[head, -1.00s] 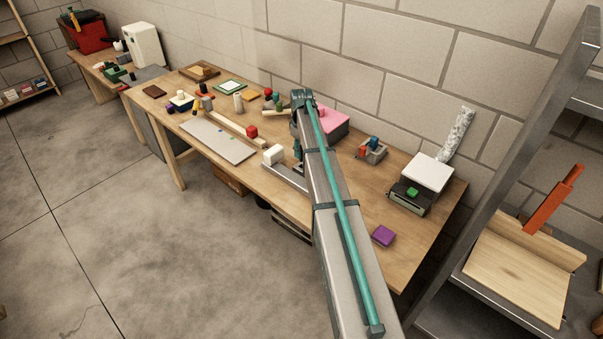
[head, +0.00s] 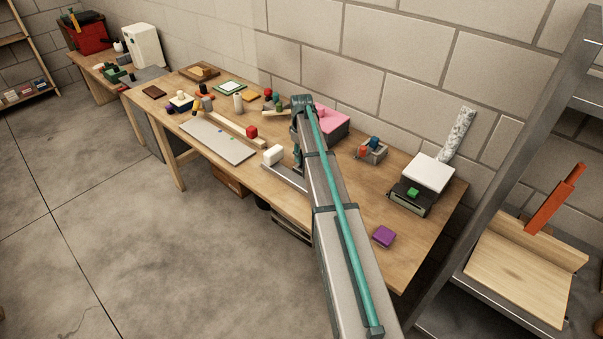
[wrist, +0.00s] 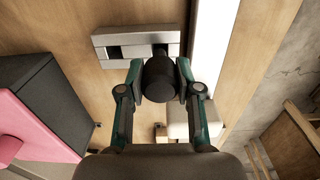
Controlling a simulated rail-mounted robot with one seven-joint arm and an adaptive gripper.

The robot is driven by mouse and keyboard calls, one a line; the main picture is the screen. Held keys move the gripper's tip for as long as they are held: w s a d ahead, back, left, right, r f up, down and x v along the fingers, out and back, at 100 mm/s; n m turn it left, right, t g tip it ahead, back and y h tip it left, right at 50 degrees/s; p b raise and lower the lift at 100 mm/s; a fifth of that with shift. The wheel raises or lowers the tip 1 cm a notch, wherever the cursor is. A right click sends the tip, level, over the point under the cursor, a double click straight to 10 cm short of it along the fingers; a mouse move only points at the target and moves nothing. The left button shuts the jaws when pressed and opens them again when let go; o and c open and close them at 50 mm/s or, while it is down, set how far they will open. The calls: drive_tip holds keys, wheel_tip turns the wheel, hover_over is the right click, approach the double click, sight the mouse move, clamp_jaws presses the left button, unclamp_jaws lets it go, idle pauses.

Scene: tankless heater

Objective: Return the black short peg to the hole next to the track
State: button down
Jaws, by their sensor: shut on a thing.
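My gripper (wrist: 158,82) is shut on the black short peg (wrist: 159,80), which shows as a round dark end between the teal fingers in the wrist view. A grey block with square dark openings (wrist: 113,38) lies just beyond the peg. The peg's far part overlaps the block's right opening; I cannot tell whether it is inside. The pale track (wrist: 211,45) runs just right of the block. In the head view the track (head: 285,180) lies at the table's front edge, and my arm hides the peg and the block.
A white block (wrist: 187,119) sits by the track, close to the right finger. A dark box with a pink top (wrist: 40,115) stands left of my gripper.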

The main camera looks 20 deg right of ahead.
sight(302, 166)
drive_tip(key=shift+f+b, duration=0.8)
drive_tip(key=shift+f, duration=1.1)
idle(1.8)
drive_tip(key=c, duration=0.7)
unclamp_jaws()
wheel_tip(302, 166, up, 12)
idle(0.5)
